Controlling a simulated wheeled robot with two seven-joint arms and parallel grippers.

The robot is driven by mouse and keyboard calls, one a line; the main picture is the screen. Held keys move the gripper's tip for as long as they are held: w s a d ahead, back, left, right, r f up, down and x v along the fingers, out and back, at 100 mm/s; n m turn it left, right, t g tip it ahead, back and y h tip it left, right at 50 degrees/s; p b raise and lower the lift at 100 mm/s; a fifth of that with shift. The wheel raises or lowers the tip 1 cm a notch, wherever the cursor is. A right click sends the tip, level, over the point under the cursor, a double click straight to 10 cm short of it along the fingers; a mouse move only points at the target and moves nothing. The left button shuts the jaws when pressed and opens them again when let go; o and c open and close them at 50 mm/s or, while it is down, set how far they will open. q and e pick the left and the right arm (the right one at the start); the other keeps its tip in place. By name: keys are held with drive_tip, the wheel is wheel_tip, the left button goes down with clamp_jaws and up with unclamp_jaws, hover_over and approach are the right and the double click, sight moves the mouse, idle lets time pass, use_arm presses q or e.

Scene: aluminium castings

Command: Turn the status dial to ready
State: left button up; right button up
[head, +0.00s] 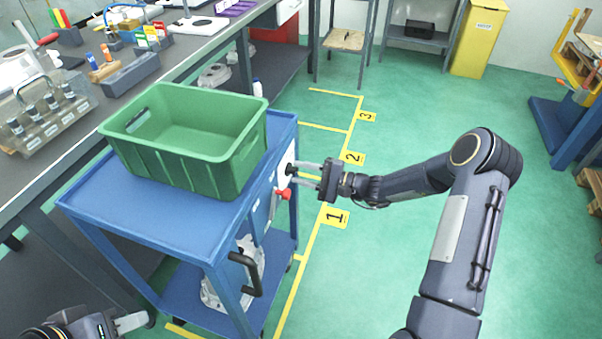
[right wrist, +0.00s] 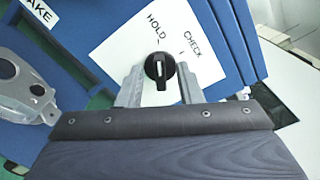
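The status dial, a round black knob (right wrist: 160,68), sits on a white plate (right wrist: 128,40) on the end of the blue cart (head: 150,205). The plate shows the words HOLD and CHECK; I see no READY label. The knob's light mark seems to point towards HOLD. In the head view the dial (head: 290,169) is small beside the fingertips. My right gripper (right wrist: 162,80) has one finger on each side of the knob, with slim gaps, so it looks open. My left gripper (head: 135,322) is at the bottom left, partly cut off, its opening unclear.
A green crate (head: 190,150) stands on the cart. A red knob or lever (head: 283,194) is just below the dial plate, and a black handle (head: 245,273) sticks out lower. A workbench (head: 190,50) stands behind.

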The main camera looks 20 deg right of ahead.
drive_tip(key=shift+w+a, duration=0.1)
drive_tip(key=shift+a, duration=0.1)
drive_tip(key=shift+c, duration=0.3)
clamp_jaws()
